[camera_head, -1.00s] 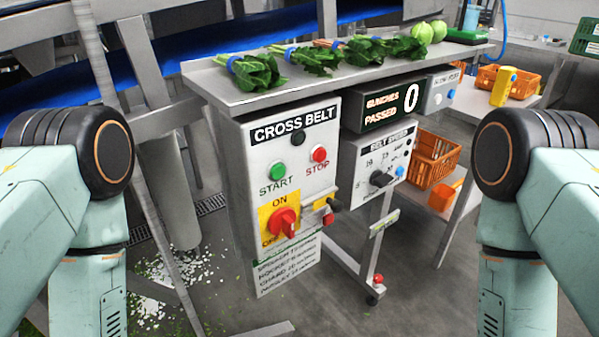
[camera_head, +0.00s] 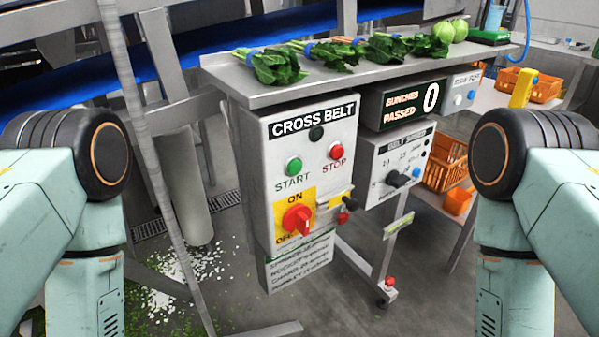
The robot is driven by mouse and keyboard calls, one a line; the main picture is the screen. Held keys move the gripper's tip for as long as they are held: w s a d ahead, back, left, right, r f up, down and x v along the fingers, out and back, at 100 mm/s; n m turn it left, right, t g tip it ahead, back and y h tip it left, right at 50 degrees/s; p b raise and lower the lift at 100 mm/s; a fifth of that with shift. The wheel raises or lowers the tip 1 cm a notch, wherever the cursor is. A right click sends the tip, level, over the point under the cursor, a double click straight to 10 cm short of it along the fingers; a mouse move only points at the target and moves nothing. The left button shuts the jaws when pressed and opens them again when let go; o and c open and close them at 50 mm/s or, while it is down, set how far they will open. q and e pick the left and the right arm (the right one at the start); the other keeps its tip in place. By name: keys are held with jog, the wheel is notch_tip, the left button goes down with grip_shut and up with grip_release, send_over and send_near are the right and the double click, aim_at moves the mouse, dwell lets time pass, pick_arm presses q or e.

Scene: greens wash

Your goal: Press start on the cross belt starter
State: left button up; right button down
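The cross belt starter (camera_head: 258,165) is a grey box with a black CROSS BELT label, hung below the front edge of a steel shelf near the middle of the view. Its green START button (camera_head: 294,166) is on the left and its red STOP button (camera_head: 337,151) on the right. A small dark lamp (camera_head: 316,133) sits between and above them. Below is a red rotary switch (camera_head: 297,219) on a yellow ON/OFF plate. A yellow tag and a small red item hang at its right. Both my arms show at the sides; neither gripper is in view.
Bunches of greens (camera_head: 276,66) lie on the steel shelf (camera_head: 300,89). A counter display (camera_head: 405,102) reads 0, above a belt speed box (camera_head: 388,165). Orange crates (camera_head: 446,163) stand at the right. A steel leg with a caster is below. Green and white scraps litter the floor.

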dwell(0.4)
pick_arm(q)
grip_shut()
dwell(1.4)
